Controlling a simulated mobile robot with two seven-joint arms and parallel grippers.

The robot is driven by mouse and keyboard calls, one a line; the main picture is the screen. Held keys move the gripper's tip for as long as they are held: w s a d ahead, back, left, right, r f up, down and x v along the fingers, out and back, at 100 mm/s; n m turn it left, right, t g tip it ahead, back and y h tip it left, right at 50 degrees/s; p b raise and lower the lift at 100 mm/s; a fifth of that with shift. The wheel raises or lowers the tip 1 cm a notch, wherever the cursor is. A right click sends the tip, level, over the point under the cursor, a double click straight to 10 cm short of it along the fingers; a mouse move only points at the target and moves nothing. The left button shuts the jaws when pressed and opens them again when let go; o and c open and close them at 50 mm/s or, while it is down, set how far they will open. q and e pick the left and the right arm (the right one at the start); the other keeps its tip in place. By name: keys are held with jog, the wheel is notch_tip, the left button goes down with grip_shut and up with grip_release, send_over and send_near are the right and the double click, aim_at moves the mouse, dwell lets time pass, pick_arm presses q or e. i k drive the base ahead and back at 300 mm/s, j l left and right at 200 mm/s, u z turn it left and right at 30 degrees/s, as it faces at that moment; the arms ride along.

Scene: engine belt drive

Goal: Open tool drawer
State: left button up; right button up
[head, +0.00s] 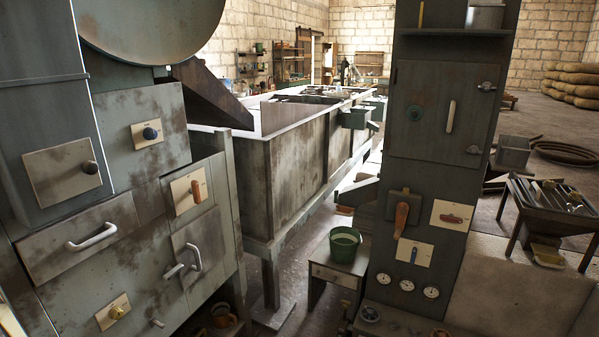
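A wide drawer front (50,245) with a pale bar handle (92,236) is set in the worn grey cabinet at the left, and it looks shut. A small wooden table in the middle has a shallow drawer (332,277) under its top, which also looks shut. I cannot tell from the picture which one is the tool drawer. Neither of my grippers is in view.
A green bucket (344,244) stands on the small table. A long metal tank (290,170) runs behind it. A grey column (435,180) with levers and gauges rises at right of centre. A tray stand (552,200) is further right. Some bare floor shows between tank and table.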

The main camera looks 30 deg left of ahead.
aim_at(49, 252)
jog(key=k+j, duration=0.1)
jog(key=j, duration=0.25)
jog(key=k+j+z, duration=0.1)
jog(key=j, duration=0.3)
jog(key=k+j, duration=0.15)
jog(key=j, duration=0.2)
jog(key=k+j+z, duration=0.15)
jog(key=j, duration=0.2)
jog(key=k+j, duration=0.15)
jog(key=j, duration=0.2)
jog(key=k+j+z, duration=0.1)
jog(key=j, duration=0.3)
jog(key=k+j+z, duration=0.15)
jog(key=j, duration=0.25)
jog(key=k+j+z, duration=0.1)
jog(key=j, duration=0.25)
jog(key=k+j+z, duration=0.1)
jog(key=k+j, duration=0.15)
jog(key=k+j+z, duration=0.1)
jog(key=j, duration=0.35)
jog(key=k+j+z, duration=0.1)
jog(key=j, duration=0.35)
jog(key=k+j+z, duration=0.15)
jog(key=k+j, duration=0.15)
jog(key=j, duration=0.15)
jog(key=k+j+z, duration=0.1)
jog(key=j, duration=0.35)
jog(key=k+j+z, duration=0.15)
jog(key=k+j, duration=0.2)
